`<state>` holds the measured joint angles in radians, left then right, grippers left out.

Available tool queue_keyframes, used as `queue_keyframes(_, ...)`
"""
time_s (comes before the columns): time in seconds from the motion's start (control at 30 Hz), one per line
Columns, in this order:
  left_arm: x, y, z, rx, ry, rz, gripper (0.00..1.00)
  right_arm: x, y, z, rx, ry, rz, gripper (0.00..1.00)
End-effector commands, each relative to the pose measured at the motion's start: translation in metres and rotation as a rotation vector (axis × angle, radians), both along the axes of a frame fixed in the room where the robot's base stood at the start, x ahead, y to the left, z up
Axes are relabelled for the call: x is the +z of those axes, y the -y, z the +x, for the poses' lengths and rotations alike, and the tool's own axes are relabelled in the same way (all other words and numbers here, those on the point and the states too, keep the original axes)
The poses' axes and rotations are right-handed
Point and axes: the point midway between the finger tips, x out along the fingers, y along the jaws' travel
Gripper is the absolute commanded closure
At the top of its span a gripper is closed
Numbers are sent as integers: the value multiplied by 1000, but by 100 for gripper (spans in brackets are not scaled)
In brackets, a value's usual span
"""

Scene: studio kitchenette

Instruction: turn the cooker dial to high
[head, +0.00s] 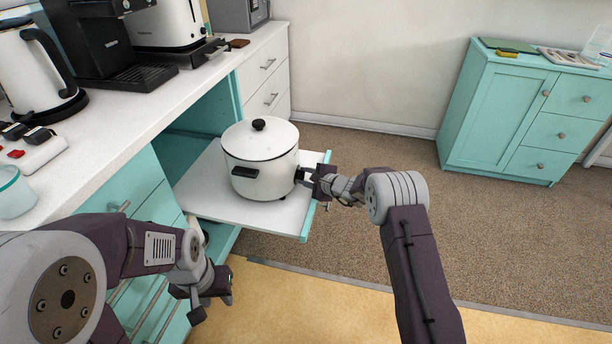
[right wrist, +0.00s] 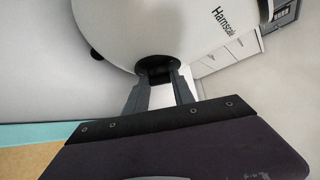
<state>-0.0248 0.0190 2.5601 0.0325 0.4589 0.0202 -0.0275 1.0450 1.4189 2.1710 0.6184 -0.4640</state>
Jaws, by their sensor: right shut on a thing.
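The white round cooker (head: 262,165) stands upright on a pulled-out white shelf (head: 215,205), with a dark-knobbed lid on and a black side handle towards me. My right gripper (head: 303,174) is at the cooker's right side. In the right wrist view its fingers (right wrist: 158,84) are shut on a small black part low on the cooker's wall, which looks like the dial (right wrist: 158,64). The dial's marks and setting cannot be read. My left gripper (head: 214,298) hangs empty in front of the drawers, its fingers apart, away from the cooker.
A teal cabinet (head: 520,110) stands at the far right. The carpet between is clear.

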Motion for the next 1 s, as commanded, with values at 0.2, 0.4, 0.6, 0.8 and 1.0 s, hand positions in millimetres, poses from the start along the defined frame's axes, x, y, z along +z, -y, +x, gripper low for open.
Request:
queue_keyframes(0.2,50,0,0,0,0,0,64,13,1,1,1,-116,34,100)
queue_keyframes(0.4,90,0,0,0,1,0,64,12,2,2,1,-261,79,100)
queue_keyframes(0.6,88,0,0,0,0,0,64,3,2,5,1,-390,124,100)
queue_keyframes(0.8,68,0,0,0,0,0,64,0,2,6,2,-482,154,100)
queue_keyframes(1.0,54,0,0,0,0,0,64,2,3,7,0,-536,173,100)
